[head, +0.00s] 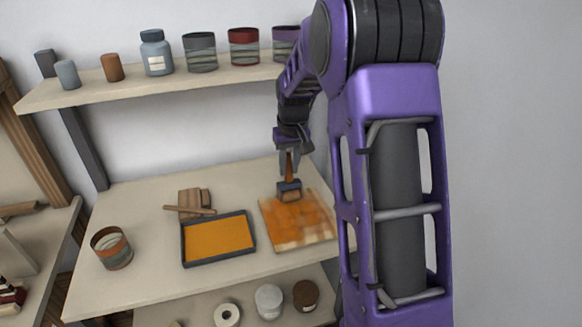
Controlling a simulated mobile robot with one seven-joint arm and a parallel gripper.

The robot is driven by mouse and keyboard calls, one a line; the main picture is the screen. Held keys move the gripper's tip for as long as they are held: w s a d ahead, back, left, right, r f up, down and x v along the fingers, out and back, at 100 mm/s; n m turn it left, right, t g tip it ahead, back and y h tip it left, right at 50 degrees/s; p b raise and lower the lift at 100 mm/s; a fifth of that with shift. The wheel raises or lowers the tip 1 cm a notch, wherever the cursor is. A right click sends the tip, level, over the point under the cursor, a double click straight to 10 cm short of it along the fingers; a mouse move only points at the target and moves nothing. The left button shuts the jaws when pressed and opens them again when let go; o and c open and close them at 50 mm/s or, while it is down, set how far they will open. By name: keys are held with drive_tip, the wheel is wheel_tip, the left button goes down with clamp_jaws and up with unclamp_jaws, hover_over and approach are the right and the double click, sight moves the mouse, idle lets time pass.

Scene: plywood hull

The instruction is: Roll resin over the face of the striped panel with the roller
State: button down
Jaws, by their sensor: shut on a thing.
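My gripper (289,152) is shut on the handle of the roller (289,190) and points down. The roller's head is at the upper part of the striped panel (292,238) and appears to touch its face. The panel lies on the table, right of the tray. Its face is mostly orange and blotchy, with paler patches along the lower and right parts. A dark-rimmed tray (184,247) holds a flat layer of orange resin. The roller's underside is hidden.
An open can (111,248) stands at the table's left. Wooden blocks with a stick (193,202) lie behind the tray. A shelf (150,87) with several jars and cans runs above the back. A lower shelf (190,313) holds jars and a white roll. The table's front left is bare.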

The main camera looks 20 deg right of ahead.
drive_tip(key=shift+w, duration=0.6)
drive_tip(key=shift+s+b, duration=0.4)
drive_tip(key=shift+s, duration=1.1)
drive_tip(key=shift+s, duration=0.1)
drive_tip(key=shift+s+b, duration=0.8)
drive_tip(key=shift+s, duration=2.1)
drive_tip(key=shift+s+b, duration=0.5)
drive_tip(key=shift+s, duration=2.4)
drive_tip(key=shift+w+p, duration=2.15)
drive_tip(key=shift+w, duration=5.25)
